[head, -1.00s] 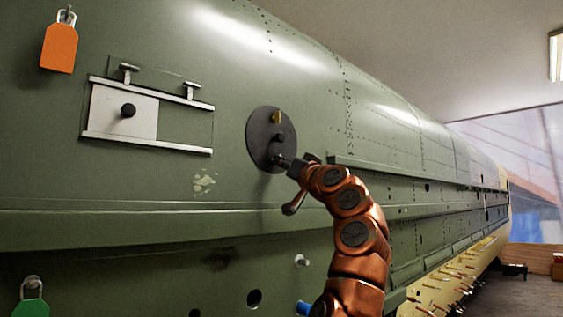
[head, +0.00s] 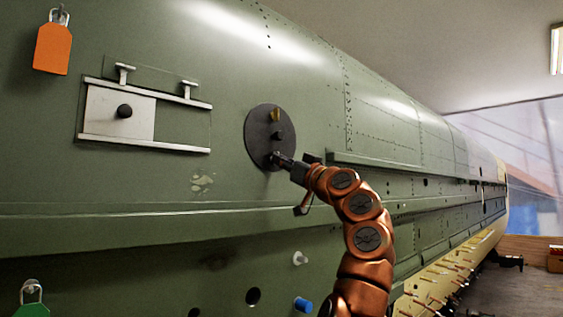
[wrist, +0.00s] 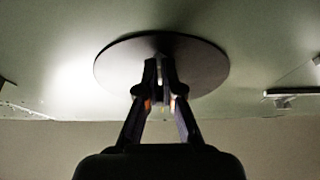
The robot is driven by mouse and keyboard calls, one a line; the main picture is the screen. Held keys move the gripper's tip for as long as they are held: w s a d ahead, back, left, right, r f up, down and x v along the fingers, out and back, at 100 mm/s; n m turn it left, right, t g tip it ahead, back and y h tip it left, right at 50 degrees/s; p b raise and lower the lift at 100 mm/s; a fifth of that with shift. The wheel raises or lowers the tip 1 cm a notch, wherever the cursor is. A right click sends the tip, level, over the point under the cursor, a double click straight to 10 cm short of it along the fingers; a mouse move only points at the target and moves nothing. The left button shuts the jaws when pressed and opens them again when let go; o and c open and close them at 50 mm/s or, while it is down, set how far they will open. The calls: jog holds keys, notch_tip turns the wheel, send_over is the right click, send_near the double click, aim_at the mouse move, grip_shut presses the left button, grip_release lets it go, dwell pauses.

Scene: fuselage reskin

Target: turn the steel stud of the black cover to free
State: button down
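The black cover (head: 262,137) is a round dark disc on the green fuselage skin. It carries a brass stud (head: 275,115) near its top and a black knob (head: 278,135) near its middle. My gripper (head: 277,157) is at the cover's lower edge, where the steel stud sits; the fingers hide the stud. In the wrist view the cover (wrist: 115,65) lies straight ahead. The fingertips of my gripper (wrist: 160,63) are close together at its face, with a narrow gap, and appear closed around the stud. How far the stud is turned cannot be seen.
Left of the cover is a pale sliding plate (head: 104,112) with a black knob between rails. An orange tag (head: 52,49) and a green tag (head: 34,309) hang at far left. A ledge (head: 400,167) runs along the skin to the right. A blue plug (head: 302,304) is below.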

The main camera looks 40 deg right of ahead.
jog(key=c, duration=1.3)
grip_release()
jog(key=shift+c, duration=0.2)
jog(key=shift+s, duration=0.1)
jog(key=v, duration=1.1)
jog(key=shift+s, duration=0.4)
jog(key=shift+f, duration=0.2)
